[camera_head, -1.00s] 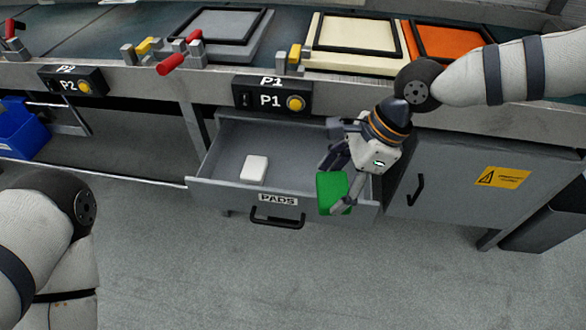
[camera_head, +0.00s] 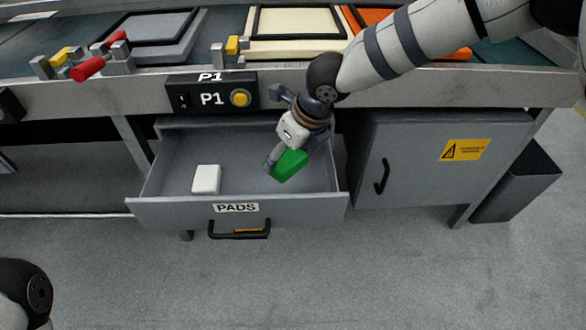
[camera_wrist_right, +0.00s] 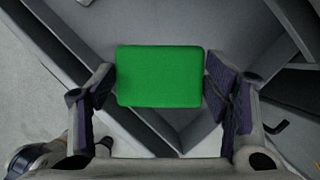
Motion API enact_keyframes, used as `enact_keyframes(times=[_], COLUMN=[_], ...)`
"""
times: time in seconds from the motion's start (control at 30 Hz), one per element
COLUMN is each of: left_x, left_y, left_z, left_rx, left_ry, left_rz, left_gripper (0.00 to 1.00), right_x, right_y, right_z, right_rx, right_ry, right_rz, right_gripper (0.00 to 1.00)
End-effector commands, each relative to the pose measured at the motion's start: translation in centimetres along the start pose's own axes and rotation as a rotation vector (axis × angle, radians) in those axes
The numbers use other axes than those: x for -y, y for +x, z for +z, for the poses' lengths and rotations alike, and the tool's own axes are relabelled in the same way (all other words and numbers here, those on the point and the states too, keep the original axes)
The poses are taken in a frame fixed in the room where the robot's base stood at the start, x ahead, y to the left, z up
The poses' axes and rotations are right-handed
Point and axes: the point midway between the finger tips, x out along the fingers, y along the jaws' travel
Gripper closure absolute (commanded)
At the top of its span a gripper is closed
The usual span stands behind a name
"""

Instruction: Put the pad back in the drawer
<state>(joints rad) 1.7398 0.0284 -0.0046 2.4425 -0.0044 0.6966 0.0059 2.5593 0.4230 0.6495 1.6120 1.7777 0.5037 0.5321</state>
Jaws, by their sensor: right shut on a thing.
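The green pad (camera_head: 290,165) is in my right gripper (camera_head: 282,158), which is shut on it. In the head view they are over the right part of the open drawer (camera_head: 170,213), tilted. The wrist view shows the pad (camera_wrist_right: 160,76) between the two fingers of the right gripper (camera_wrist_right: 162,84), with the drawer's corner behind it. I cannot tell whether the pad touches the drawer floor. The drawer front carries a PADS label and a black handle. My left gripper is out of view.
A white pad (camera_head: 206,180) lies in the drawer's left part; the floor between is bare. Above is the bench edge with the P1 button box (camera_head: 212,92). A grey cabinet (camera_head: 430,160) stands right of the drawer, and a dark bin (camera_head: 515,187) beyond it.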

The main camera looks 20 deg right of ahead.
Motion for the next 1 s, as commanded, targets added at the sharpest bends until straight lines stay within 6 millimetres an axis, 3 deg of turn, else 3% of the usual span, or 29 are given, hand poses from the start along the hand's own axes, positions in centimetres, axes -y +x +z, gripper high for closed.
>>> enact_keyframes(times=[0.1,0.2,0.37,0.53,0.83,0.87,0.93,1.0], left_x=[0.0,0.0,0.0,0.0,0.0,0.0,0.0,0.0], left_y=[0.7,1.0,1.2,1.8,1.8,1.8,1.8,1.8], left_z=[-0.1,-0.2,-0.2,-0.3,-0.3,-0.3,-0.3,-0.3], left_rx=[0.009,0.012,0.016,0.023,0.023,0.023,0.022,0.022], left_ry=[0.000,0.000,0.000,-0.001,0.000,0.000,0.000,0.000], left_rz=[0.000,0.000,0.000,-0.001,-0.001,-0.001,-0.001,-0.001], left_gripper=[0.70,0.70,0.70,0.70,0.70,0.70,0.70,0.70], right_x=[1.9,3.1,4.1,4.4,4.4,4.4,4.4,4.4], right_y=[2.7,4.0,5.2,8.0,8.3,8.3,8.3,8.3], right_z=[-1.2,-1.6,-2.0,-3.3,-3.4,-3.4,-3.3,-3.3], right_rx=[-0.007,-0.004,-0.004,-0.006,-0.003,-0.003,-0.003,-0.003], right_ry=[0.002,0.000,-0.001,-0.003,-0.002,-0.002,-0.002,-0.002], right_rz=[0.002,0.001,0.002,0.002,0.002,0.002,0.002,0.002], right_gripper=[0.56,0.56,0.56,0.56,0.56,0.28,0.12,0.10])
